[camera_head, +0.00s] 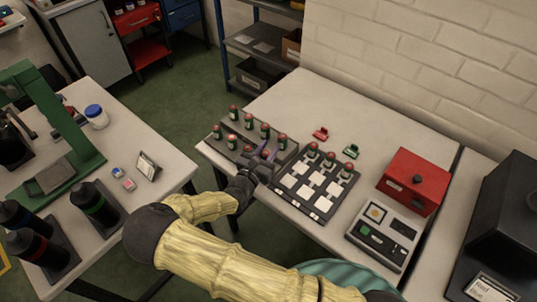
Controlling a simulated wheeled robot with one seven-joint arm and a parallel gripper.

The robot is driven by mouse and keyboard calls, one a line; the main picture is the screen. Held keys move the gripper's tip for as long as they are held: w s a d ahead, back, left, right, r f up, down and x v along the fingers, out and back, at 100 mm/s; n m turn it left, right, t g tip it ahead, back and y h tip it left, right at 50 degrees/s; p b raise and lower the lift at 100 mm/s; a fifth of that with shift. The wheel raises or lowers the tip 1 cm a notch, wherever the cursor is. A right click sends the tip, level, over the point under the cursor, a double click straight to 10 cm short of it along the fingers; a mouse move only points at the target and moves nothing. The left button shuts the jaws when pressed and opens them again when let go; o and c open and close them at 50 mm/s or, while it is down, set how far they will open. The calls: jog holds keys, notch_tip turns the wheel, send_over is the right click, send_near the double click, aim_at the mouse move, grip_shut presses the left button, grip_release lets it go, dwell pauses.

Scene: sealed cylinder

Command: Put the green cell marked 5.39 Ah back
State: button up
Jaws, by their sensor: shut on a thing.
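My gripper (266,156) is at the right end of the dark cell rack, over the gap beside the card tray. It is shut on a cell (267,154), mostly hidden by the fingers; only a little reddish colour shows between them. Several green cells with red tops (249,123) stand upright in the dark rack (222,147). The markings on the cells are too small to read. I cannot tell whether the held cell touches the rack.
A red clip (321,134) and a green clip (351,151) lie behind the tray. A grey tester (383,234) and a red box (413,181) stand to the right. The left table holds a green press (75,150) and dark bottles (94,203). Bare tabletop lies behind the rack.

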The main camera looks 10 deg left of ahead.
aim_at(268, 155)
jog(key=shift+f, duration=1.3)
jog(key=shift+f, duration=0.2)
jog(key=o, duration=1.1)
jog(key=shift+w, duration=0.1)
jog(key=shift+s, duration=0.2)
jog(key=shift+r, duration=0.2)
jog(key=b+v, duration=0.1)
jog(key=v, duration=1.1)
jog(key=shift+a+b, duration=0.15)
jog(key=shift+b, duration=0.15)
